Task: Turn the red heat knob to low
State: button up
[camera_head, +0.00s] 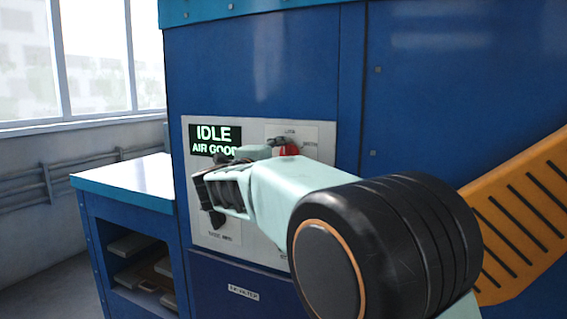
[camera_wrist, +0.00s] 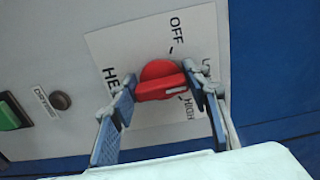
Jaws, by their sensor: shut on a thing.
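The red heat knob (camera_wrist: 160,74) sits on a white label plate (camera_wrist: 112,45) marked OFF, HIGH and a partly hidden word starting with L. My gripper (camera_wrist: 161,88) is shut on the knob, one blue-grey finger on each side. The white mark on the knob's bar faces right in the wrist view, toward the right finger, between the hidden L word and HIGH. I cannot tell its exact setting. In the head view the knob (camera_head: 289,149) shows just above my arm, which hides its lower part.
A screen (camera_head: 215,140) on the panel reads IDLE, AIR GOOD. A green button (camera_wrist: 9,117) and a small dark round part (camera_wrist: 61,101) are left of the knob in the wrist view. A blue bench (camera_head: 125,180) with a shelf stands left of the machine.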

jog(key=shift+m, duration=0.3)
jog(key=o, duration=1.2)
jog(key=v, duration=1.2)
jog(key=shift+a+r, duration=0.1)
